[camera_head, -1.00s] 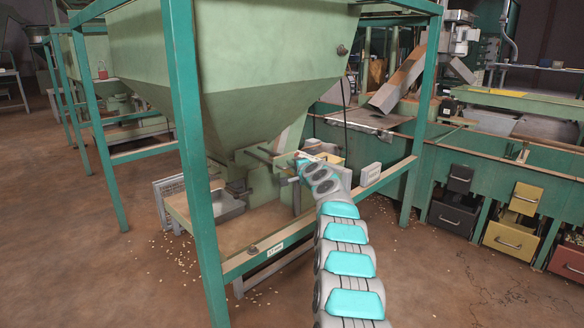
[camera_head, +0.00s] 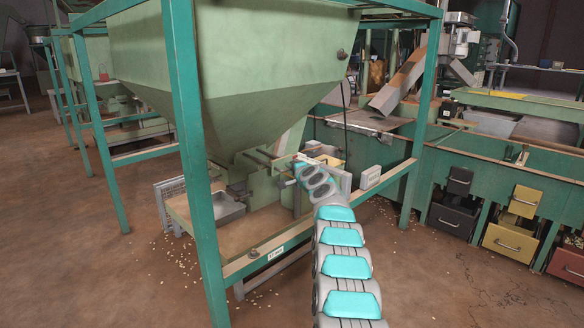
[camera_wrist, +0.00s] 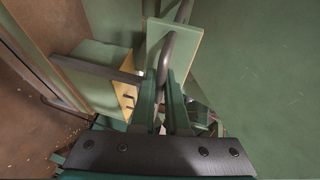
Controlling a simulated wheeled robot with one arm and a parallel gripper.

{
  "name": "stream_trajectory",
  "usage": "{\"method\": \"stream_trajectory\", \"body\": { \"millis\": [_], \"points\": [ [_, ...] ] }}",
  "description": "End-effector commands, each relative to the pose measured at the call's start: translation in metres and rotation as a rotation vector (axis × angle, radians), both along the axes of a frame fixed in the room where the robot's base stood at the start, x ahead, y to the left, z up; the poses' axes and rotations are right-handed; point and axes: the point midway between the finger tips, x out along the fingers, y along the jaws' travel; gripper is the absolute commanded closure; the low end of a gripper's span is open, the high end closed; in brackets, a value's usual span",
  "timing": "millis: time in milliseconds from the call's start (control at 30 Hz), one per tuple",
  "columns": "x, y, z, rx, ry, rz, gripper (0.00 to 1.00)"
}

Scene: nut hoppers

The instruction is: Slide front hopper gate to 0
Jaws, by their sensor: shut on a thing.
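The front hopper (camera_head: 235,75) is a large pale green funnel in a teal frame, with its outlet low in the middle of the head view. In the wrist view, a pale green gate plate (camera_wrist: 191,42) stands upright with a curved grey handle (camera_wrist: 166,48) in front of it. My gripper (camera_wrist: 165,88) is shut on this handle; its dark fingers are either side of the lower part. In the head view my wrist reaches the outlet from the front right and hides most of the gate and the grip. I cannot read any gate scale or mark.
Teal frame posts (camera_head: 193,140) stand close to the left of my arm. A metal tray (camera_head: 225,207) lies at the outlet's left. Nuts lie scattered on the floor.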

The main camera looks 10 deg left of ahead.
Motion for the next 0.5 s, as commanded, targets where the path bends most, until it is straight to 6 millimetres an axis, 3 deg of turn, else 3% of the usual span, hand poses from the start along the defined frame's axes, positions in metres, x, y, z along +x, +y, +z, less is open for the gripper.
{"method": "stream_trajectory", "body": {
  "millis": [100, 500],
  "points": [
    [0.007, 0.004, 0.007, -0.002, -0.003, -0.003, 1.00],
    [0.011, 0.014, -0.001, 0.006, 0.002, 0.001, 1.00]
  ]
}}
